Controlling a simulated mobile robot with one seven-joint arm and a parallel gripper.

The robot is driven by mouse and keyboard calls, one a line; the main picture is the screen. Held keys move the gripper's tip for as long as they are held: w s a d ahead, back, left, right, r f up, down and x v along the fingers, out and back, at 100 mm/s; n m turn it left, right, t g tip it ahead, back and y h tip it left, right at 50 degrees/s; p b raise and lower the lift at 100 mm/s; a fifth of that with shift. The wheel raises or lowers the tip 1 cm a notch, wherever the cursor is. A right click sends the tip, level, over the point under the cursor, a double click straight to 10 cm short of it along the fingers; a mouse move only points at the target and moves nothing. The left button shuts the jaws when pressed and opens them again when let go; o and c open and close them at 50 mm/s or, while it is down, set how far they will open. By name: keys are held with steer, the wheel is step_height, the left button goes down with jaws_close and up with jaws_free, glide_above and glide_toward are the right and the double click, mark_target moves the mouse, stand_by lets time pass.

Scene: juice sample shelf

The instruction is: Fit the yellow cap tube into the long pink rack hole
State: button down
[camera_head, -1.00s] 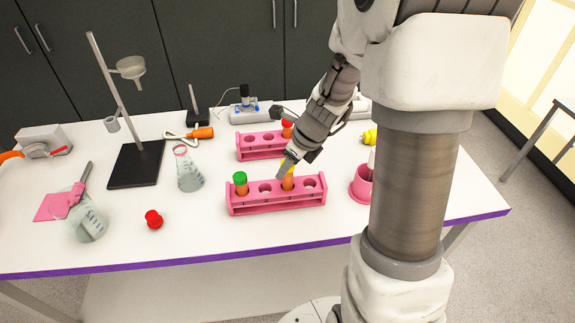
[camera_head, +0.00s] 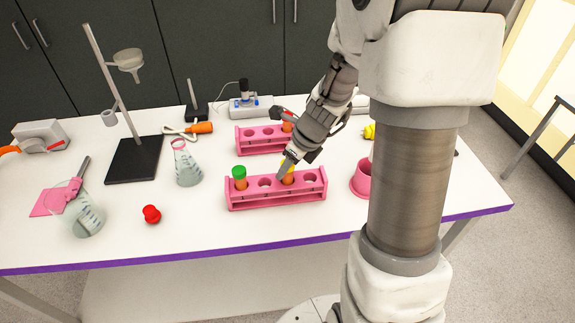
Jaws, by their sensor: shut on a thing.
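The long pink rack (camera_head: 278,201) stands at the front middle of the white table. A green-cap tube (camera_head: 239,177) stands in its far left hole. The yellow cap tube (camera_head: 288,179), with orange contents, is upright at the third hole from the left, and its lower part is within the rack. My gripper (camera_head: 287,170) is shut on the tube's top and hides most of the yellow cap. The second hole (camera_head: 265,182) and the far right hole (camera_head: 309,178) look empty. How deep the tube sits cannot be told.
A shorter pink rack (camera_head: 260,139) with a red-cap tube stands behind. A flask (camera_head: 186,164), a red cap (camera_head: 152,214) and a beaker (camera_head: 85,217) are on the left. A pink cup (camera_head: 361,180) is close on the right. The front strip is clear.

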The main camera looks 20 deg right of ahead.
steer(key=shift+c, duration=1.8)
jaws_free()
steer(key=p+v, duration=0.4)
steer(key=v, duration=1.3)
steer(key=s+a+r+n+h, duration=0.1)
steer(key=s+a+r+n, duration=0.1)
steer(key=n, duration=0.7)
steer(key=s+a+r+n+t+h, duration=0.1)
steer(key=s+a+r+n, duration=0.2)
steer(key=s+n, duration=0.4)
steer(key=s+a+r+n, duration=0.2)
steer(key=s+a+n, duration=0.1)
steer(key=n, duration=0.9)
steer(key=shift+s+a+r+n+t+h, duration=0.2)
steer(key=shift+s+a+n+t+h, duration=0.15)
steer(key=shift+s, duration=0.45)
